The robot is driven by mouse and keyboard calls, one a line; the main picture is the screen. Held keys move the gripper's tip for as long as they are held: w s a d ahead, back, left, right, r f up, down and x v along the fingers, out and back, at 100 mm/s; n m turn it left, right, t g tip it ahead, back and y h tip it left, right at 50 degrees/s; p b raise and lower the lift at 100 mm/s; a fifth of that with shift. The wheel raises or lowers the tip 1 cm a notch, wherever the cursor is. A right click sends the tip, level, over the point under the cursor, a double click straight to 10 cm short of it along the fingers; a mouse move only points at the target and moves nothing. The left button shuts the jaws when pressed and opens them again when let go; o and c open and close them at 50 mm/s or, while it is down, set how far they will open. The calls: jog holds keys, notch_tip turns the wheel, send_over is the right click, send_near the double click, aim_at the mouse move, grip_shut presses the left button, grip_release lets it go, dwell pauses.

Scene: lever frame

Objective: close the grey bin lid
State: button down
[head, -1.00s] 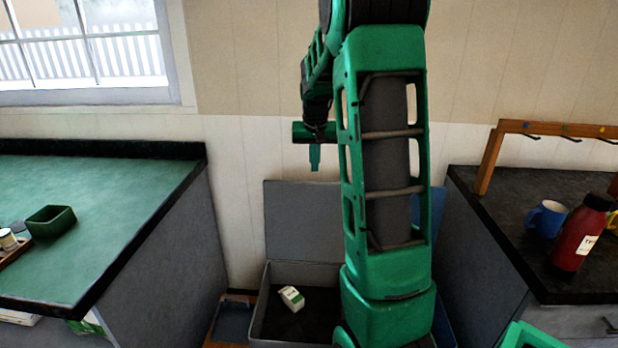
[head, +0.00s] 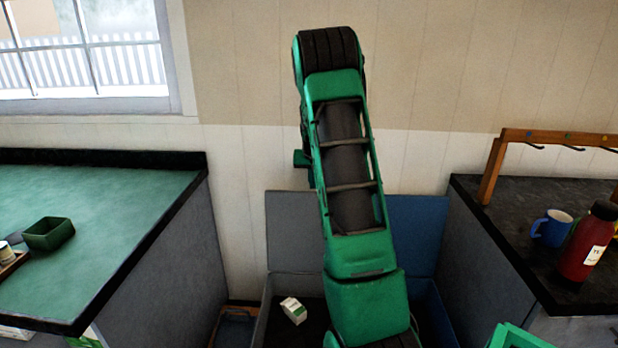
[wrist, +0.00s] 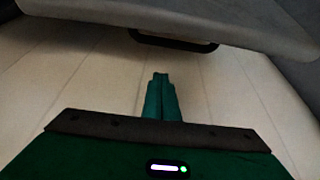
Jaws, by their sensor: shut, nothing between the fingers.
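The grey bin lid (head: 292,228) stands upright, open, at the back of the grey bin (head: 264,312) in the head view. My arm covers its right part. My gripper (wrist: 160,78) shows in the wrist view with its two fingers shut together and empty. Above the fingers in that view is a grey panel with a dark handle-like bar (wrist: 172,40); it looks like the lid, and the fingertips appear apart from it. In the head view my fingers are hidden behind my arm.
A white and green carton (head: 293,310) lies in the grey bin. A blue bin with its blue lid (head: 415,232) upright stands to the right. A green-topped counter (head: 100,215) is at left; a dark counter (head: 500,215) with a blue mug and red bottle is at right.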

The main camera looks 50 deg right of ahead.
jog(key=shift+s+a+f, duration=0.35)
jog(key=shift+s+a, duration=0.25)
jog(key=shift+a, duration=0.1)
jog(key=shift+s+a+f, duration=0.3)
jog(key=shift+s+a, duration=0.25)
jog(key=shift+a, duration=0.1)
